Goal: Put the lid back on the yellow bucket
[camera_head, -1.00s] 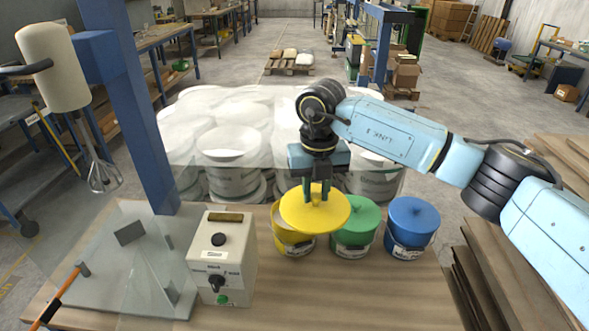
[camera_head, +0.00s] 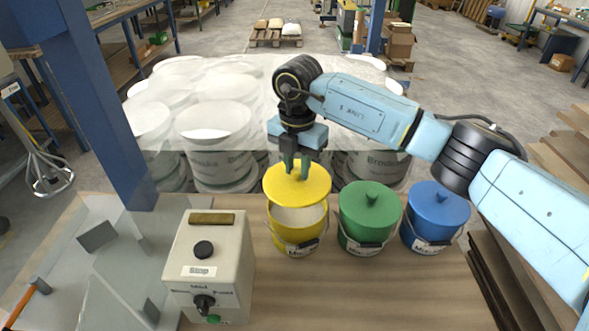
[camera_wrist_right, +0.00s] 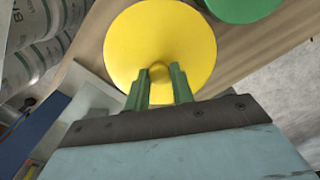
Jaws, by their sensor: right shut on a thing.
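The yellow bucket (camera_head: 297,234) stands on the wooden table, and its pale inside shows at the front of its opening. The yellow lid (camera_head: 311,191) is above the bucket's back part, slightly tilted. I cannot tell whether it touches the rim. My right gripper (camera_head: 297,174) is shut on the lid's knob from above. In the right wrist view the green fingers (camera_wrist_right: 160,88) sit on both sides of the knob, and the yellow lid (camera_wrist_right: 150,35) hides the bucket. My left gripper is not in view.
A green lidded bucket (camera_head: 368,223) and a blue lidded bucket (camera_head: 435,215) stand to the right of the yellow one. A control box (camera_head: 211,262) stands at the left front. White wrapped buckets (camera_head: 215,120) are behind. The table front is bare.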

